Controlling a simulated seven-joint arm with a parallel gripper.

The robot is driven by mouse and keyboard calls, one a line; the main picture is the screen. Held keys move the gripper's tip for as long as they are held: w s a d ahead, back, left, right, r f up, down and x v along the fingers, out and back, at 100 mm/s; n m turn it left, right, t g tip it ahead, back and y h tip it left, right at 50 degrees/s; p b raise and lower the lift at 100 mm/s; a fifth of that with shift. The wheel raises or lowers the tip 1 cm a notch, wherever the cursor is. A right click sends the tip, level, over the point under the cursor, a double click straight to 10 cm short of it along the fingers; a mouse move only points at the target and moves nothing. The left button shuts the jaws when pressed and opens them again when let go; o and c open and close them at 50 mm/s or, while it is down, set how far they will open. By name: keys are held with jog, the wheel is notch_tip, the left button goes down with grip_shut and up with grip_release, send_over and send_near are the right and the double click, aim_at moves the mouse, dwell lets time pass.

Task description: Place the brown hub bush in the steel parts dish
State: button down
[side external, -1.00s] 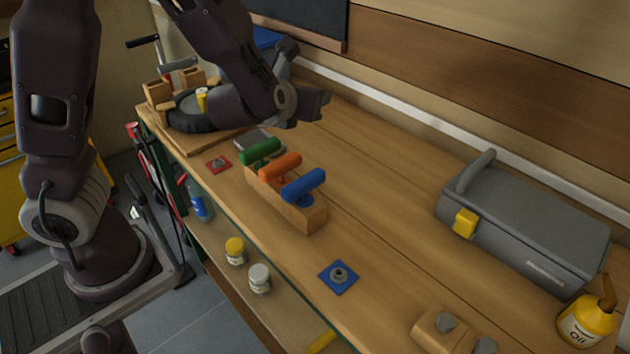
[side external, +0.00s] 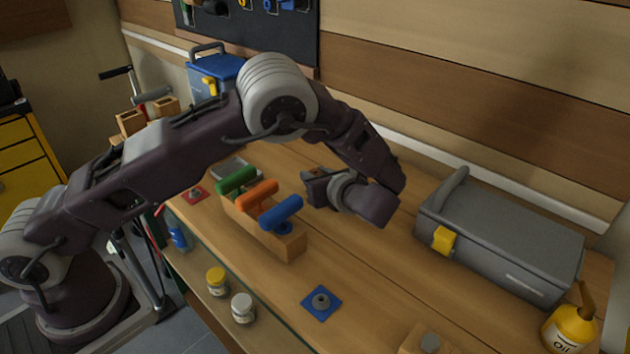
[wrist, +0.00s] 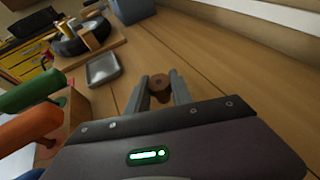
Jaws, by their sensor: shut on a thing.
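The brown hub bush (wrist: 159,82) shows between the fingertips of my gripper (wrist: 161,88) in the wrist view. My gripper is shut on it. In the side external view my gripper (side external: 314,186) is over the bench, just behind and right of the coloured handles; the bush cannot be made out there. The steel parts dish (wrist: 103,69) is a shallow grey tray on the bench, ahead and left of the gripper in the wrist view. In the side external view the dish (side external: 236,167) is partly hidden behind the green handle.
A wooden block with green, orange and blue handles (side external: 272,212) stands between the bench's front edge and my gripper. A grey toolbox (side external: 505,235) and yellow oil can (side external: 570,328) are at the right. A blue pad (side external: 321,303) lies near the front. A wheel (wrist: 82,38) lies beyond the dish.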

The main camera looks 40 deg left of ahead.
jog(key=shift+f, duration=0.75)
jog(key=shift+f, duration=0.15)
jog(key=c, duration=1.1)
grip_release()
jog(key=shift+d+r, duration=0.1)
jog(key=shift+r, duration=0.15)
jog(key=v, duration=1.1)
jog(key=shift+o, duration=0.3)
jog(key=shift+s+d+r, duration=0.15)
jog(key=shift+s+d, duration=0.05)
jog(key=shift+d, duration=0.1)
